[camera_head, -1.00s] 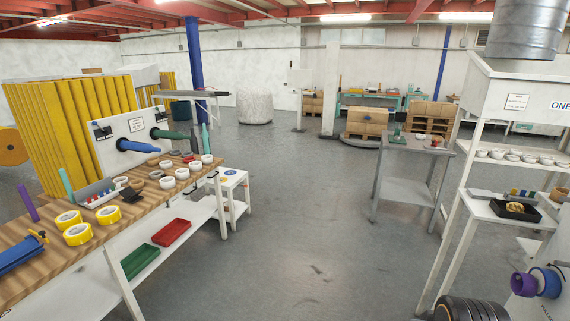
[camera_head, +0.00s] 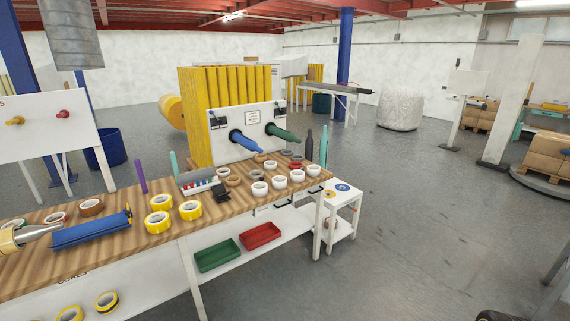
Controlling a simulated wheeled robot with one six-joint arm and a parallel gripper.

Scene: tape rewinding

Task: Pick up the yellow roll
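Three yellow rolls with white labels lie flat on the wooden workbench (camera_head: 120,238): one at the back (camera_head: 160,202), one at the right (camera_head: 190,210) and one in front (camera_head: 158,222). More yellow rolls lie on the shelf below, one of them by the bench's underside (camera_head: 107,302). A much larger yellow roll (camera_head: 172,118) stands on the floor behind the bench.
A blue tool (camera_head: 92,230) lies left of the yellow rolls. A purple rod (camera_head: 141,176) rises behind. Green (camera_head: 217,255) and red (camera_head: 260,235) trays sit below.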

